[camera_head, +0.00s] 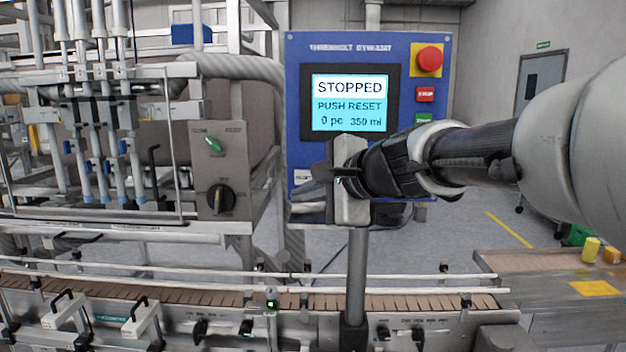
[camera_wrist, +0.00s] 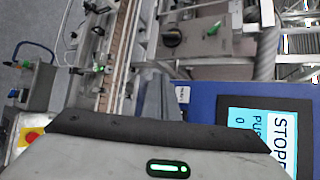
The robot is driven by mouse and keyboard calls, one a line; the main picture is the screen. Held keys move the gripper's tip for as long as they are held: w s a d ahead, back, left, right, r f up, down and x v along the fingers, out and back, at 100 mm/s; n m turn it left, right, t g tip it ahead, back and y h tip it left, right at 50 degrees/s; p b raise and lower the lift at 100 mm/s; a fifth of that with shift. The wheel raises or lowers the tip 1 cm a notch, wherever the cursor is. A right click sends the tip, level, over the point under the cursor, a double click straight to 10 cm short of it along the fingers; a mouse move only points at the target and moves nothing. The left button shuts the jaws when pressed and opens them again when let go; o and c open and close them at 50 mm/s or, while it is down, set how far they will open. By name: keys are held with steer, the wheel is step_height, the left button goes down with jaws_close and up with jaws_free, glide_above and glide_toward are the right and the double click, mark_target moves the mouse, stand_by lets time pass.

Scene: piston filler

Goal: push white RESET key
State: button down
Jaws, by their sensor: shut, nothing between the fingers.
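The blue control panel (camera_head: 296,100) stands upright in the middle of the head view. Its screen (camera_head: 350,103) reads "STOPPED, PUSH RESET, 0 pc 350 ml". Whether the fingertips touch the panel cannot be told.
A red emergency stop (camera_head: 429,58) on yellow, a red STOP key (camera_head: 425,95) and a green key (camera_head: 424,118) sit at the panel's right. A grey box with a black knob (camera_head: 221,198) stands left. A conveyor (camera_head: 220,298) runs along the front.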

steer(key=shift+w, duration=0.15)
steer(key=p, duration=0.2)
glide_toward(296, 183)
steer(key=shift+s+a+f+x, duration=0.1)
steer(key=shift+s+x, duration=0.05)
steer(key=shift+x, duration=0.55)
steer(key=shift+s+a+f+x, duration=0.1)
steer(key=shift+x, duration=0.65)
steer(key=shift+s+a+f+x, duration=0.1)
steer(key=shift+s+x, duration=0.05)
steer(key=shift+x, duration=0.55)
steer(key=shift+w, duration=0.15)
steer(key=shift+w+r, duration=0.1)
steer(key=shift+w, duration=0.25)
steer(key=shift+w, duration=0.4)
stand_by(0.8)
steer(key=shift+s, duration=0.1)
steer(key=shift+s+b, duration=0.45)
steer(key=shift+s, duration=0.25)
steer(key=shift+s, duration=0.1)
